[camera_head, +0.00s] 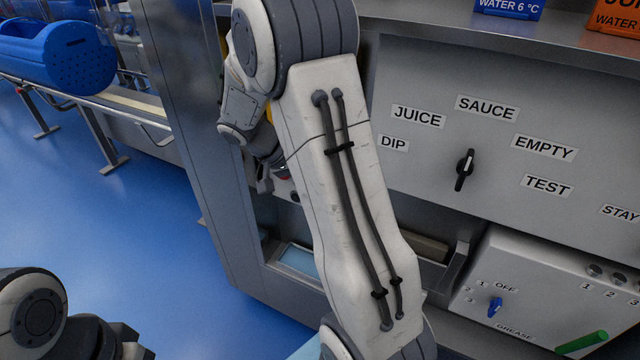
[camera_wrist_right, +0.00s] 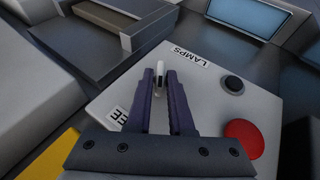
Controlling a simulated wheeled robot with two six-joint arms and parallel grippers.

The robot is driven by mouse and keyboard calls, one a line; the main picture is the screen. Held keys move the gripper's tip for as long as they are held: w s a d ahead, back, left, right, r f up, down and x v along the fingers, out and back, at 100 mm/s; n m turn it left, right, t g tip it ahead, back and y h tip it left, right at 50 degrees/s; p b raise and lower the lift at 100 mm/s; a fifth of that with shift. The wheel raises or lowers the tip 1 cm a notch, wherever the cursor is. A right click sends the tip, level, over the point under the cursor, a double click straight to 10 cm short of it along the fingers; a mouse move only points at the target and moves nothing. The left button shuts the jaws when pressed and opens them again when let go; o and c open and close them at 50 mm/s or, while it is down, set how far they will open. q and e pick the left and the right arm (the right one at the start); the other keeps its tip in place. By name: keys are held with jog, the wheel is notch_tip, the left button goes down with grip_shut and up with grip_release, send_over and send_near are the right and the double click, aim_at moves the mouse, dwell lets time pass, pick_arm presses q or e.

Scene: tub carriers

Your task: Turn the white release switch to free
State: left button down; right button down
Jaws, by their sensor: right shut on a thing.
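The white release switch (camera_wrist_right: 160,72) stands between the tips of my right gripper (camera_wrist_right: 160,75) in the right wrist view. The dark fingers are shut on it, and only its white top shows. It sits on a light grey panel (camera_wrist_right: 205,90), beside a label ending in "EE" (camera_wrist_right: 118,114) that a finger partly covers. Which way the switch points is hard to tell. In the head view my right gripper (camera_head: 268,178) is mostly hidden behind my own arm, and the switch is not visible there. My left arm shows only at the lower left; its gripper is not seen.
The switch panel also carries a black button (camera_wrist_right: 234,84), a red button (camera_wrist_right: 245,137) and a "LAMPS" label (camera_wrist_right: 188,57). A black selector knob (camera_head: 464,170) and a blue knob (camera_head: 495,307) are on panels at the right. Blue floor (camera_head: 100,210) is open at the left.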

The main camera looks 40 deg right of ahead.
jog(key=shift+w+a+n+g+h+p, duration=0.1)
jog(key=shift+w+n+g+h+p, duration=0.15)
jog(key=shift+g+h+p, duration=0.65)
jog(key=shift+f+n+g+h+p, duration=0.25)
jog(key=shift+n+g+h+p, duration=0.1)
jog(key=shift+g, duration=0.95)
jog(key=c, duration=0.8)
grip_release()
jog(key=shift+c, duration=0.2)
